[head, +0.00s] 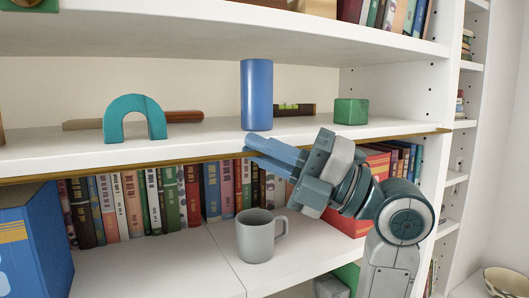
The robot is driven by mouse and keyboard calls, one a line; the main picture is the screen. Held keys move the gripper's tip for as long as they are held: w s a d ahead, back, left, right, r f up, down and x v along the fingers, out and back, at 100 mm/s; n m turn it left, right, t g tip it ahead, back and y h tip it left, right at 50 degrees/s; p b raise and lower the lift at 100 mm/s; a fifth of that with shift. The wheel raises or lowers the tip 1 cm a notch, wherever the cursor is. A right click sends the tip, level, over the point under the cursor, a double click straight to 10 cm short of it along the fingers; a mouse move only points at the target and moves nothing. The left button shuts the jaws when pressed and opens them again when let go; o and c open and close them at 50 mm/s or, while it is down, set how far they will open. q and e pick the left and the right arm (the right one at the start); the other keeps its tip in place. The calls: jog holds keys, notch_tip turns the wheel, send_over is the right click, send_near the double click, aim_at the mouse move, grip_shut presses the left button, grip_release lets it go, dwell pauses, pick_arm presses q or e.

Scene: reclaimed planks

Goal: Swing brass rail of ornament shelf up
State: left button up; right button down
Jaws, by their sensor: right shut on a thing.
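The brass rail (150,163) runs along the lower front edge of the white ornament shelf (60,150), from the left side of the view to the right upright. My right gripper (252,147) reaches in from the lower right and is shut on the rail near its middle, hiding a short stretch of it. The rail lies low, below the shelf's top surface. On the shelf stand a teal arch (135,118), a blue cylinder (257,95) and a green cube (351,111). My left gripper is not in view.
A wooden piece (184,116) and a small level-like bar (294,109) lie behind the ornaments. Below, a grey mug (257,236) stands under my right gripper, before a row of books (133,202). A blue box (38,243) stands at left.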

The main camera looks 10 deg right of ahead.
jog(key=shift+r, duration=0.15)
jog(key=shift+r+m+h, duration=0.5)
jog(key=shift+m+h, duration=0.4)
jog(key=shift+m, duration=0.3)
jog(key=shift+w+a+r+m+h+p, duration=0.15)
jog(key=shift+m+h+p, duration=0.1)
jog(key=shift+m+h, duration=0.25)
jog(key=shift+w+d+r+m+h+p, duration=0.1)
jog(key=shift+r+m+h+p, duration=0.1)
jog(key=shift+m+h, duration=0.25)
jog(key=shift+w+a+r+m+h+p, duration=0.1)
jog(key=shift+m+h+p, duration=0.2)
jog(key=shift+m, duration=0.25)
jog(key=shift+g, duration=0.3)
jog(key=c, duration=1.8)
grip_release()
